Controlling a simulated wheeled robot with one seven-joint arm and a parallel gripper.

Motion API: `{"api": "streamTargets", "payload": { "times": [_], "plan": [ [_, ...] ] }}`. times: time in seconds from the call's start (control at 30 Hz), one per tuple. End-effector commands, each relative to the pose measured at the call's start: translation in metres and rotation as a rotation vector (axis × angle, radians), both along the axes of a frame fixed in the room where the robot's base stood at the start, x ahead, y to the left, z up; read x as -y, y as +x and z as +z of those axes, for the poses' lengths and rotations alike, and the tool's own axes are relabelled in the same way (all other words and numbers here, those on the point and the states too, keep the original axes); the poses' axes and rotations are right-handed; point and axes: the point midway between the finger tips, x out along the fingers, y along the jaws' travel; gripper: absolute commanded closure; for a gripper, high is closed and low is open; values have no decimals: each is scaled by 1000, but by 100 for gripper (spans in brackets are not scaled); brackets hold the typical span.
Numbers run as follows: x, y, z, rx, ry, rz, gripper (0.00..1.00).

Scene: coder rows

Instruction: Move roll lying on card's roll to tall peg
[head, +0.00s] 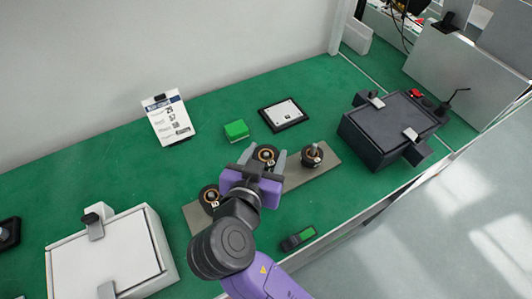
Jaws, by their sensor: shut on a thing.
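My gripper (263,159) is over the middle of a beige base strip (325,166), its two grey fingers on either side of a black roll (266,153) with a copper-coloured centre. It is shut on this roll; whether the roll touches the strip is unclear. A second black roll (209,194) is at the strip's left part, partly beside my arm. A third black roll (312,154) is at the strip's right end, with a short post standing up at its middle. A white printed card (169,118) stands at the back left. I cannot tell which peg is the tall one.
A green block (236,130) and a black-framed panel (283,114) lie behind the strip. A dark box (385,130) stands right, a white box (105,262) front left. A handheld device (298,239) lies near the front edge. Green table is bare between card and white box.

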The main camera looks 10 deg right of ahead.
Motion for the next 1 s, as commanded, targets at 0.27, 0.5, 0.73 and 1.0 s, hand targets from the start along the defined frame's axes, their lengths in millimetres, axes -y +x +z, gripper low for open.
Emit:
{"api": "streamTargets", "payload": {
  "times": [0.27, 0.5, 0.73, 1.0],
  "plan": [
    [0, 0, -4, 0, 0, 0, 88],
    [0, 0, -8, 0, 0, 0, 88],
    [0, 0, -11, 0, 0, 0, 88],
    [0, 0, -14, 0, 0, 0, 88]
  ]
}}
